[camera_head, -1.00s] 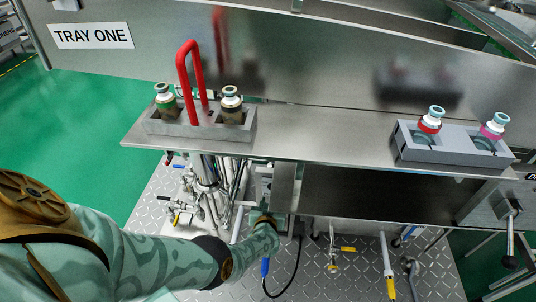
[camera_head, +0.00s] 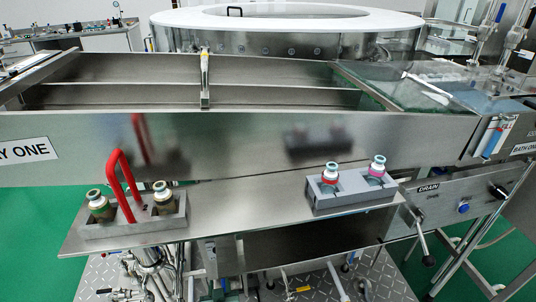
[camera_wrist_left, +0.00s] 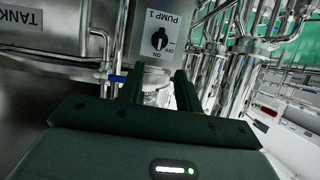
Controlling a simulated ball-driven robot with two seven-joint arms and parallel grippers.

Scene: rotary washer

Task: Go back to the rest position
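My left gripper (camera_wrist_left: 157,82) shows in the left wrist view with its two dark fingers apart and nothing gripped between them. Ahead of its fingertips is a PUMP 1 switch plate (camera_wrist_left: 158,35) with a black knob, apart from the fingers as far as I can tell. In the head view only a small dark piece of the left gripper (camera_head: 225,290) shows below the steel shelf, at the bottom edge. My right gripper is in neither view.
A steel shelf (camera_head: 245,208) carries a left holder (camera_head: 130,226) with two capped vials and a red handle, and a right holder (camera_head: 350,198) with two vials. Pipes (camera_wrist_left: 240,70) stand close by the left gripper. A DRAIN lever (camera_head: 420,235) is at right.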

